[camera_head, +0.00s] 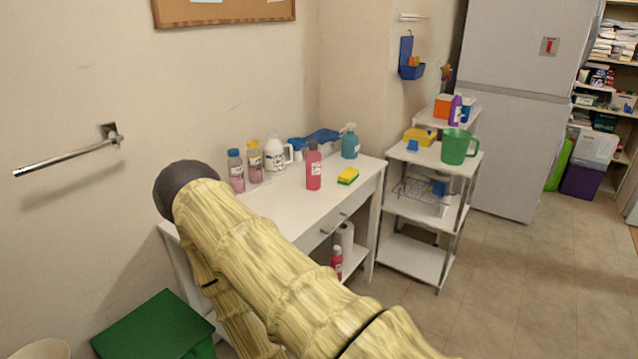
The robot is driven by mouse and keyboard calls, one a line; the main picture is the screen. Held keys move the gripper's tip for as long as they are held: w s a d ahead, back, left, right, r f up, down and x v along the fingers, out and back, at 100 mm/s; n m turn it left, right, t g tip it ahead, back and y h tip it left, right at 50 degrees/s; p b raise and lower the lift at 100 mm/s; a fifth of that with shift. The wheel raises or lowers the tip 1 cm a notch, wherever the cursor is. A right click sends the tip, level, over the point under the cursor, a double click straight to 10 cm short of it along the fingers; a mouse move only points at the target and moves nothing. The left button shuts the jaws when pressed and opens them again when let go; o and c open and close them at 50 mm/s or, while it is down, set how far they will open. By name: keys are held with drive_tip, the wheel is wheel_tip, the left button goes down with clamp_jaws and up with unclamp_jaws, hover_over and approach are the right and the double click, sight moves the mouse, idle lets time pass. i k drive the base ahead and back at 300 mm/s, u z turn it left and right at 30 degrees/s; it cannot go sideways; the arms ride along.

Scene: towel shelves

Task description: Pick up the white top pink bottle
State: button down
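A small pink bottle (336,264) with a pale top stands on the lower shelf of the white table (275,208), below the drawer. It is small in the picture, so its top is hard to make out. My arm crosses the front of the picture and hides the table's near left part. My gripper is not in view.
On the tabletop are a blue-capped bottle (236,171), a yellow-capped bottle (254,163), a white jug (274,156), a teal spray bottle (350,143) and a sponge (348,176). A white cart (419,254) stands to the right. A green bin (155,328) is at lower left. Floor at right is clear.

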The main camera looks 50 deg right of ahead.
sight(336, 258)
drive_tip(key=z, duration=1.05)
drive_tip(key=i, duration=1.65)
drive_tip(key=z, duration=0.05)
